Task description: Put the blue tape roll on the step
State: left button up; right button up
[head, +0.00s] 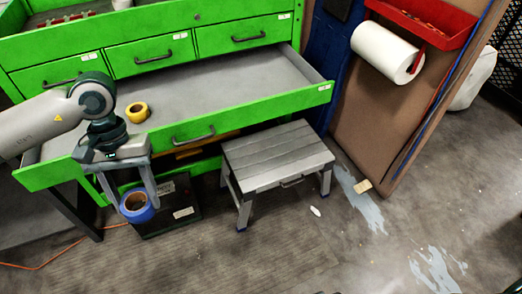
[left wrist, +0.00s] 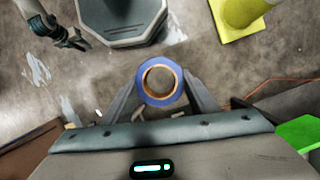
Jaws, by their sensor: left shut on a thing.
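The blue tape roll (head: 145,214) is between the fingertips of my left gripper (head: 134,194), which is shut on it. The roll hangs in the air below the open drawer's front, to the left of the step. In the left wrist view the blue tape roll (left wrist: 140,86) shows its round face and open hole between the two fingers. The step (head: 278,155) is a grey metal stool with a slatted top, standing on the floor, and its top is clear. My right gripper (left wrist: 75,42) shows small at the upper left of the left wrist view; its finger state is unclear.
A yellow tape roll (head: 137,112) lies in the open green drawer (head: 215,85). A dark box (head: 180,215) sits on the floor behind the held roll. A white paper roll (head: 385,52) hangs at the right. A yellow object (left wrist: 240,14) stands on the floor.

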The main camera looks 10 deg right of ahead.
aim_at(256, 162)
jog(key=i+l, duration=0.1)
jog(key=l, duration=0.25)
jog(key=i+l, duration=0.15)
jog(key=l, duration=0.25)
jog(key=i+l, duration=0.1)
jog(key=l, duration=0.25)
jog(key=i+l, duration=0.15)
jog(key=l, duration=0.2)
jog(key=i+l, duration=0.1)
jog(key=l, duration=0.25)
jog(key=i+l, duration=0.15)
jog(key=l, duration=0.25)
